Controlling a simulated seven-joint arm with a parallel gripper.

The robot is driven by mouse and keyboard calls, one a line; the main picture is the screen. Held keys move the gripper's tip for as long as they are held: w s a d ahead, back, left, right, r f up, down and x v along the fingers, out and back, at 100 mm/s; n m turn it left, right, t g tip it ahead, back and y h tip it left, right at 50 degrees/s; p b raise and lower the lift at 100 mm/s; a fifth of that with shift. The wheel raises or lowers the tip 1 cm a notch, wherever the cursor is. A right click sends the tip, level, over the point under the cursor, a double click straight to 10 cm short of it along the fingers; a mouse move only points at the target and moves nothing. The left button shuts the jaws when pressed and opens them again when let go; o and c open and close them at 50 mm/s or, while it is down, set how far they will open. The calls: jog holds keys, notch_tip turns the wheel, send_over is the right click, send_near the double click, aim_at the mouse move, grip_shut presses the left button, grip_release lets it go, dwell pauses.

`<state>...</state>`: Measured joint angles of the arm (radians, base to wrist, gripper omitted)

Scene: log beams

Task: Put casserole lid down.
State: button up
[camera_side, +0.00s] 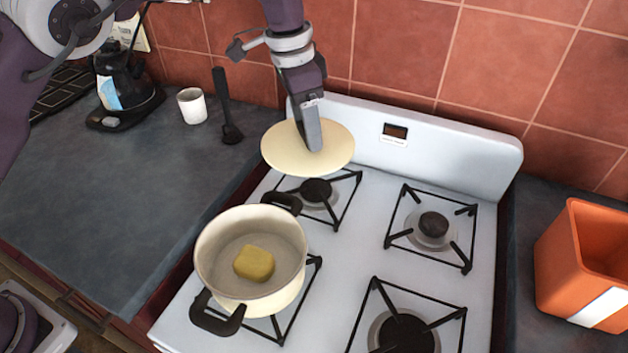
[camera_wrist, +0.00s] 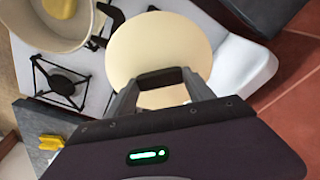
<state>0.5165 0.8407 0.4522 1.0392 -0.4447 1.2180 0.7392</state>
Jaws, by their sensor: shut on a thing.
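The cream casserole lid (camera_side: 283,152) is a round disc held above the back left burner of the stove. My gripper (camera_side: 314,143) is shut on it from above. In the wrist view, the dark lid handle (camera_wrist: 160,78) sits between the fingers of my gripper (camera_wrist: 166,92), and the lid (camera_wrist: 160,42) spreads out beyond them. The lid hides part of the stove behind it. The cream casserole pot (camera_side: 212,250) is uncovered on the front left burner, with a yellow block (camera_side: 254,263) inside. The pot also shows at top left in the wrist view (camera_wrist: 28,27).
The white stove (camera_side: 372,210) has free back right (camera_side: 432,226) and front right (camera_side: 404,333) burners. Dark counter (camera_side: 110,190) lies open at left. A white mug (camera_side: 192,106), a black spatula (camera_side: 224,108) and a coffee maker (camera_side: 122,85) stand behind. An orange bin (camera_side: 560,262) is at right.

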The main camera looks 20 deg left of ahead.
jog(key=shift+w+d+f, duration=0.2)
jog(key=shift+w+f, duration=0.15)
jog(key=shift+w, duration=0.15)
jog(key=shift+w+d+f, duration=0.15)
jog(key=shift+w+f, duration=0.2)
jog(key=shift+w, duration=0.1)
notch_tip(320, 180, down, 10)
jog(key=shift+w+r, duration=0.1)
jog(key=shift+w, duration=0.05)
jog(key=o, duration=1.3)
jog(key=shift+o, duration=0.2)
jog(key=r, duration=0.4)
jog(key=s+r, duration=0.1)
jog(key=r, duration=0.3)
jog(key=a+r, duration=0.1)
jog(key=r, duration=0.3)
jog(key=shift+s+a, duration=0.1)
jog(key=shift+s, duration=0.05)
